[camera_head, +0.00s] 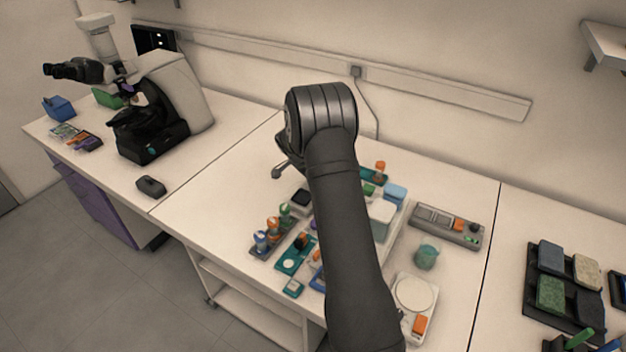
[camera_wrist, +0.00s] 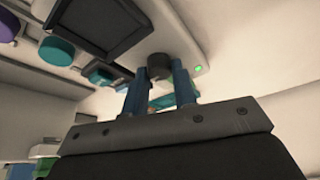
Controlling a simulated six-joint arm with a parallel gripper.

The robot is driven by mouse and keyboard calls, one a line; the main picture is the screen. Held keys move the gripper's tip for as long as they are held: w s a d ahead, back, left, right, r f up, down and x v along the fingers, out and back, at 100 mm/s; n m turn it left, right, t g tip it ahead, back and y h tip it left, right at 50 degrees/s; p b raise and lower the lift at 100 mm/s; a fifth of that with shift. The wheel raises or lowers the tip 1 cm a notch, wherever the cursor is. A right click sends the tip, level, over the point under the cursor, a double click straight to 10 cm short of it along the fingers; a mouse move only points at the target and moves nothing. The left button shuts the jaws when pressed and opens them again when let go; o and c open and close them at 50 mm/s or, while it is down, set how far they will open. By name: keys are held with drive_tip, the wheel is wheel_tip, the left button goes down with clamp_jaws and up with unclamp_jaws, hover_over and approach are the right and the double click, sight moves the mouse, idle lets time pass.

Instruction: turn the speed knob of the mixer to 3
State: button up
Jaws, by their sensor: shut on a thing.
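In the wrist view a pale device, which I take to be the mixer (camera_wrist: 185,32), fills the top. It has a dark square frame, a small lit green light and a round black knob. My gripper (camera_wrist: 160,75) has its two blue fingers at either side of the black knob (camera_wrist: 158,62) and is shut on it. The knob's marks and its setting cannot be read. In the head view my arm hides the gripper and the knob. A dark-topped thing (camera_head: 301,197) shows just left of the arm; I cannot tell whether it is the mixer.
Capped tubes in a rack (camera_head: 272,236) stand left of my arm. A scale (camera_head: 414,297), a green jar (camera_head: 426,257) and a long grey device (camera_head: 447,226) stand at right. A microscope (camera_head: 165,105) is on the left bench.

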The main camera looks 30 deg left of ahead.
drive_tip(key=o, duration=1)
drive_tip(key=shift+r, duration=0.15)
drive_tip(key=v, duration=1.7)
drive_tip(key=shift+s, duration=0.15)
drive_tip(key=x, duration=1.7)
drive_tip(key=shift+w, duration=0.2)
